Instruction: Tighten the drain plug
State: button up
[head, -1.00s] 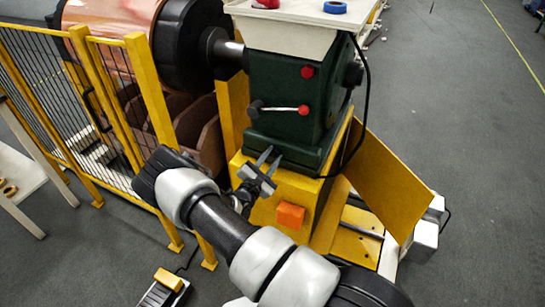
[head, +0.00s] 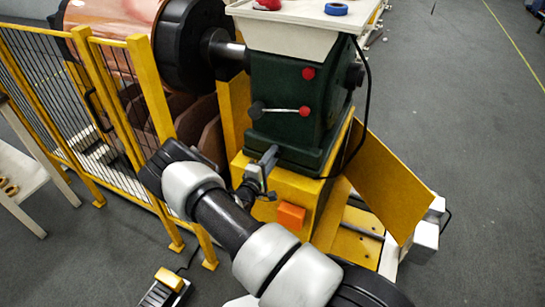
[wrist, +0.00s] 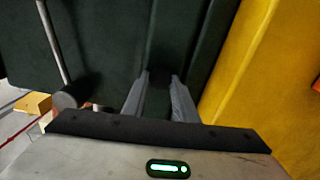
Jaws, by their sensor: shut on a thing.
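The dark green gear housing (head: 290,100) stands on a yellow base (head: 285,187). My gripper (head: 270,155) reaches the lower front of this housing, with its fingers seen nearly edge-on in the head view. In the wrist view, the two grey fingers of my gripper (wrist: 159,80) point at the green housing (wrist: 110,50) and are closed on a small dark thing. It sits at the housing's lower part and seems to be the drain plug (wrist: 158,92). Its outline is hard to make out against the dark green, and the fingers partly hide it.
A lever with a red knob (head: 304,111) sticks out of the housing above my gripper. An orange block (head: 291,216) is on the yellow base below. A yellow fence (head: 150,90) stands left of my arm, and a yellow panel (head: 378,185) leans at the right.

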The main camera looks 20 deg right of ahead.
jog(key=shift+m, duration=0.6)
jog(key=o, duration=1.1)
